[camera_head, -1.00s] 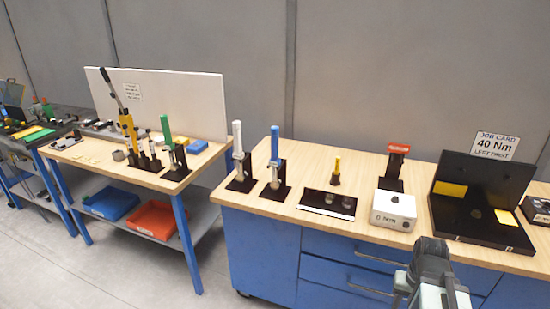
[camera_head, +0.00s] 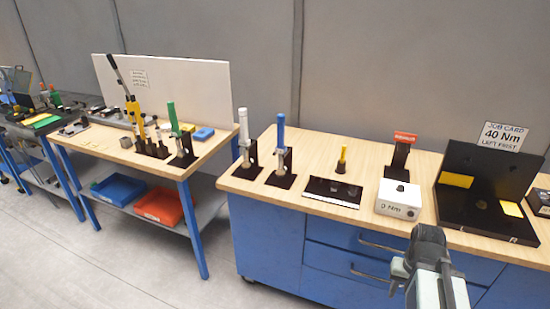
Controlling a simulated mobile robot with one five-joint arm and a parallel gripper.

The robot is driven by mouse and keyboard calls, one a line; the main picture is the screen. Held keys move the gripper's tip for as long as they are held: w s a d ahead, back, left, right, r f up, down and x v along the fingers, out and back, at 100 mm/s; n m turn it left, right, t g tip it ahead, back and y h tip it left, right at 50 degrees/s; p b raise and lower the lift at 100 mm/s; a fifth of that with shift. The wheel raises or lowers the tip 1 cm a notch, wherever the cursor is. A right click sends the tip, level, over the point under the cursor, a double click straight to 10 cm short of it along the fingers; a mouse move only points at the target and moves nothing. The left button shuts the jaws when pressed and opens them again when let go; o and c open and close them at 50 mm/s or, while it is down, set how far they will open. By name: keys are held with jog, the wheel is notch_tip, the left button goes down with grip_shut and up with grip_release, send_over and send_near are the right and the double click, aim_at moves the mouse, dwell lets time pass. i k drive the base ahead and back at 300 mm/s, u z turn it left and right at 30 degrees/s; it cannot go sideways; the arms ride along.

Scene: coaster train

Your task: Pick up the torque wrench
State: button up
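Two upright hand tools stand in black holders at the left of the near bench: a white-handled tool (camera_head: 243,128) and a blue-handled tool (camera_head: 281,134). A green-handled tool (camera_head: 173,120) stands in a similar holder on the left bench. I cannot tell from their looks which is the torque wrench. My arm's end with my gripper (camera_head: 428,256) shows at the bottom right, in front of the near bench and well apart from these tools. Its fingers are not clear, and I see nothing held.
The near bench (camera_head: 330,150) also bears a black mat (camera_head: 325,196), a yellow-topped piece (camera_head: 342,157), a white "0 Nm" box (camera_head: 399,200), a red-topped stand (camera_head: 404,141) and a black fixture (camera_head: 480,205) by a "40 Nm" job card (camera_head: 502,135). Clear floor (camera_head: 150,270) lies front left.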

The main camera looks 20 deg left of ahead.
aim_at(280, 149)
jog(key=u, duration=4.35)
jog(key=k, duration=2)
jog(key=z, duration=1)
jog(key=i, duration=1.7)
jog(key=u, duration=0.1)
